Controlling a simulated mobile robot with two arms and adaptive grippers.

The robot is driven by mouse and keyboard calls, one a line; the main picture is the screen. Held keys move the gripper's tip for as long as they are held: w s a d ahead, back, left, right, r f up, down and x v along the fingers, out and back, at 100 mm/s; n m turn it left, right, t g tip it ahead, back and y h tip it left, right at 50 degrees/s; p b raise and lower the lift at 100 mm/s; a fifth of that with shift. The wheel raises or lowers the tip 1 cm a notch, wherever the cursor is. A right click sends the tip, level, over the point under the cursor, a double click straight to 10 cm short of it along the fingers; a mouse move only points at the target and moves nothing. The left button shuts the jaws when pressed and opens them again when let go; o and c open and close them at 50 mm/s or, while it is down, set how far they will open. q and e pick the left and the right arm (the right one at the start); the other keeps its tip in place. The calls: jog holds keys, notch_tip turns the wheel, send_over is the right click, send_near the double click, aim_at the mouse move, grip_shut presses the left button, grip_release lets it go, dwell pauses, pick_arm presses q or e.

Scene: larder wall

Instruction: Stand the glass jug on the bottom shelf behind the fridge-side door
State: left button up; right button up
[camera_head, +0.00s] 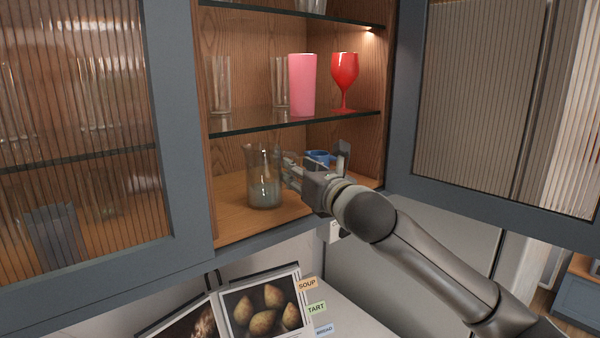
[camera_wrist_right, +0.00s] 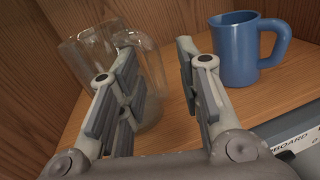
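The clear glass jug (camera_head: 264,182) stands upright on the wooden bottom shelf (camera_head: 232,218) of the cabinet, behind the open right-hand door (camera_head: 400,120). My right gripper (camera_head: 314,158) is just to the right of the jug, over the same shelf. My left gripper is not in view.
A blue mug (camera_wrist_right: 233,52) stands on the bottom shelf right of my gripper. A glass shelf above holds a pink tumbler (camera_head: 301,85), a red goblet (camera_head: 345,80) and clear glasses. The left ribbed-glass door (camera_head: 172,130) is shut. An open book (camera_head: 262,308) stands below.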

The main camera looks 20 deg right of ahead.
jog(key=shift+s, duration=0.1)
jog(key=s+d+b, duration=0.1)
jog(key=s+b, duration=0.3)
jog(key=s, duration=0.7)
jog(key=shift+s+d+b, duration=0.3)
jog(key=shift+s+d, duration=0.05)
jog(key=shift+r, duration=0.1)
